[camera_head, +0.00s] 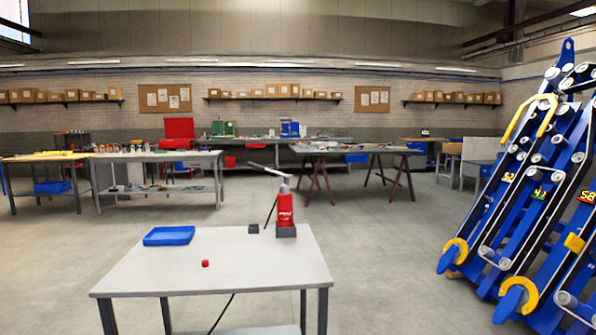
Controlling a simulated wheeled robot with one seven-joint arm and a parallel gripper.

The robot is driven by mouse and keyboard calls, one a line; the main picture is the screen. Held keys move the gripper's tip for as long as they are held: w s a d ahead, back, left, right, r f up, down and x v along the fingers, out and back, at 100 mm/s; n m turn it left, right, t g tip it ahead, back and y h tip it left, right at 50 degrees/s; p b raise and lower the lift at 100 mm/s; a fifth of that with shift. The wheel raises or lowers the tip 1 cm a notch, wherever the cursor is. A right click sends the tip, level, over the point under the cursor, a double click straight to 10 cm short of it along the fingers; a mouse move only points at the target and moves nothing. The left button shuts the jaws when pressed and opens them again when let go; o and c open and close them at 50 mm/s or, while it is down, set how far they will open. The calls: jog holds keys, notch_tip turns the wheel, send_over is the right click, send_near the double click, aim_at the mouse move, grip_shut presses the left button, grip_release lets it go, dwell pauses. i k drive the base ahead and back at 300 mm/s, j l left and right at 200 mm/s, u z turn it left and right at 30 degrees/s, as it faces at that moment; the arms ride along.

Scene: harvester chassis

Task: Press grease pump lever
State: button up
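The grease pump (286,212) is a red upright cylinder with a grey top and a dark grey base. It stands near the back right edge of the grey table. Its grey lever (265,169) sticks out from the top toward the left and slopes upward, away from the cylinder. A thin dark hose or rod (270,213) runs down on the pump's left side. No part of my arm or gripper shows in this view.
The grey table (220,262) also holds a blue tray (169,236), a small red cube (205,263) and a small dark block (253,228). Blue harvester machinery (535,190) stands at the right. Workbenches (160,155) line the back. The floor around the table is open.

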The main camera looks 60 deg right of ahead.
aim_at(260, 166)
jog(key=z, duration=0.45)
jog(key=j+z, duration=0.15)
jog(key=z, duration=0.3)
jog(key=j+z, duration=0.1)
jog(key=z, duration=0.3)
jog(key=i+j+z, duration=0.1)
jog(key=z, duration=0.35)
jog(key=j+z, duration=0.1)
jog(key=z, duration=0.35)
jog(key=k+l+u, duration=0.1)
jog(key=l, duration=0.3)
jog(key=k+l+u, duration=0.1)
jog(key=l, duration=0.25)
